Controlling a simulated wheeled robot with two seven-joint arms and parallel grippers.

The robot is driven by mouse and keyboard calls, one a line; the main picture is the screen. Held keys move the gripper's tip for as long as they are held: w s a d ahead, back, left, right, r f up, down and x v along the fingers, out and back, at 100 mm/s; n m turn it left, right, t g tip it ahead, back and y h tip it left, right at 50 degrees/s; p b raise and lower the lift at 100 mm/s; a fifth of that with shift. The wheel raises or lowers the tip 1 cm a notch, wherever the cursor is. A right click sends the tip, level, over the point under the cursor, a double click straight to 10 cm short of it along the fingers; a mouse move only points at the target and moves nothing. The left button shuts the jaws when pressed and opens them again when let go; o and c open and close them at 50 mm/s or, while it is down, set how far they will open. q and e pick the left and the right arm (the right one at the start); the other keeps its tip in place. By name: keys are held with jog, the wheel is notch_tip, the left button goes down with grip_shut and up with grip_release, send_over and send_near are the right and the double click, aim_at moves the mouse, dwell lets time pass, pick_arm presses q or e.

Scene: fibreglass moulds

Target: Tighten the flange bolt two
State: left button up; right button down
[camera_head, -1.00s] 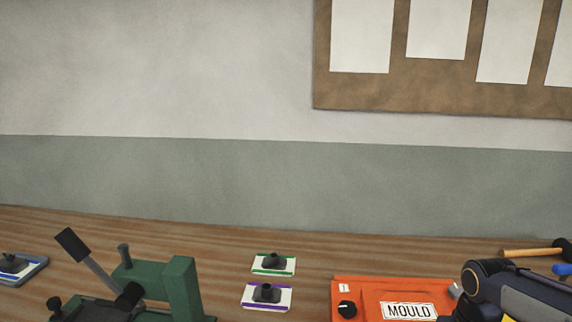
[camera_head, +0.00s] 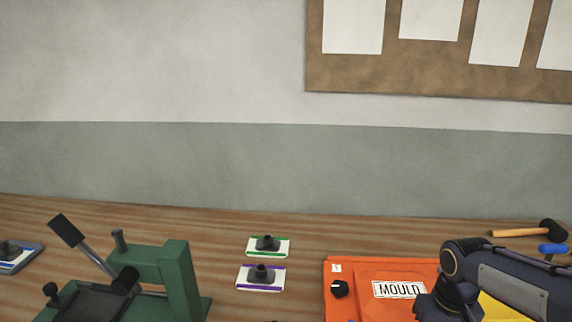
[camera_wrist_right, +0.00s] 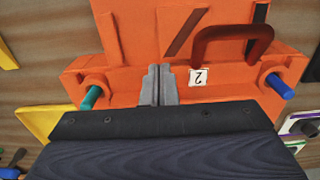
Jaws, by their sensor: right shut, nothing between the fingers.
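The orange mould (camera_head: 340,266) with a "MOULD" label (camera_head: 399,289) lies on the bench at the lower right of the head view. My right arm covers its right part. The right wrist view shows an orange mould body (camera_wrist_right: 150,75) with a white "2" tag (camera_wrist_right: 198,77). A green bolt (camera_wrist_right: 90,98) stands out at its left and a blue bolt (camera_wrist_right: 279,86) at its right, on the tag's side. My right gripper (camera_wrist_right: 157,72) is shut and empty, between the two bolts and apart from both. My left gripper is out of view.
A green clamp press (camera_head: 178,280) stands at the lower left. Two small cards with dark parts, green-edged (camera_head: 283,247) and purple-edged (camera_head: 245,279), lie mid-bench. A hammer (camera_head: 515,232) lies at the far right. A dark red handle (camera_wrist_right: 232,32) arches over the mould beside the tag.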

jog(key=shift+w+a, duration=0.25)
jog(key=shift+a, duration=0.25)
dwell(0.3)
jog(key=shift+s+a, duration=0.1)
jog(key=shift+s, duration=0.05)
jog(key=shift+s+a, duration=0.1)
jog(key=shift+s, duration=0.1)
notch_tip(320, 180, up, 6)
jog(key=p, duration=0.5)
